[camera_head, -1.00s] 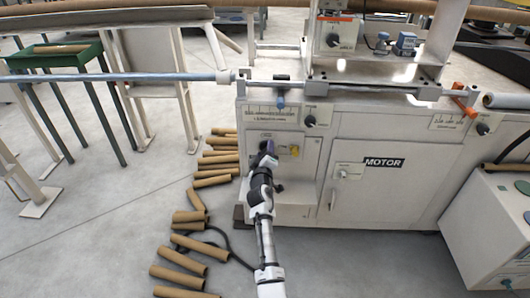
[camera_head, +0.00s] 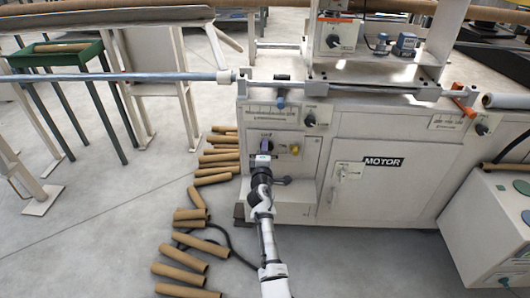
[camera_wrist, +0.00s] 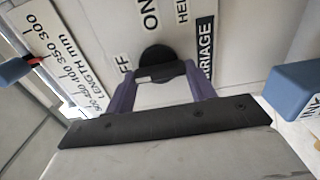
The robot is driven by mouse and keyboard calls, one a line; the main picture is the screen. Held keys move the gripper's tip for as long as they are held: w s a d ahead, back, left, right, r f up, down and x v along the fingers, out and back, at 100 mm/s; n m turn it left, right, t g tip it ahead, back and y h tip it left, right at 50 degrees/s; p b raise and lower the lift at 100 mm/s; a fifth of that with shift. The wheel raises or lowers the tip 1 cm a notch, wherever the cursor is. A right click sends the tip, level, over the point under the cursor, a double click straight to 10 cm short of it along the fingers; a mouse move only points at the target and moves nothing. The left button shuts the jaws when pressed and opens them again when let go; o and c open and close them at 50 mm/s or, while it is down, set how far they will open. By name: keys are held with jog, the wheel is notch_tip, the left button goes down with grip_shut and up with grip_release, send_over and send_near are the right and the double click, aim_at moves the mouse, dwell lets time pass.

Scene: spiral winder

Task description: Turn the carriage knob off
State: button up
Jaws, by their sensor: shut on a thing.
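The carriage knob (camera_wrist: 157,56) is a round black dial with a raised grip bar on the machine's pale front panel. In the wrist view ON stands above it, OFF to its left, and a partly hidden CARRIAGE label (camera_wrist: 207,62) to its right. My gripper (camera_wrist: 160,76) has its two purple fingers at the two ends of the grip bar and is shut on it. In the head view my gripper (camera_head: 266,146) is at the panel and hides the knob. I cannot tell which mark the knob points at.
A LENGTH mm scale (camera_wrist: 65,65) and a blue block (camera_wrist: 305,88) flank the knob in the wrist view. A yellow part (camera_head: 295,150) and a black handle (camera_head: 281,181) are just right of my gripper. Cardboard tubes (camera_head: 215,179) lie on the floor at left.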

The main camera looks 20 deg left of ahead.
dwell(0.4)
jog(key=o, duration=1)
jog(key=shift+s, duration=0.1)
jog(key=p+v, duration=0.2)
jog(key=v, duration=1.1)
jog(key=shift+s+d+p, duration=0.1)
jog(key=shift+s+p, duration=0.2)
jog(key=shift+r, duration=0.1)
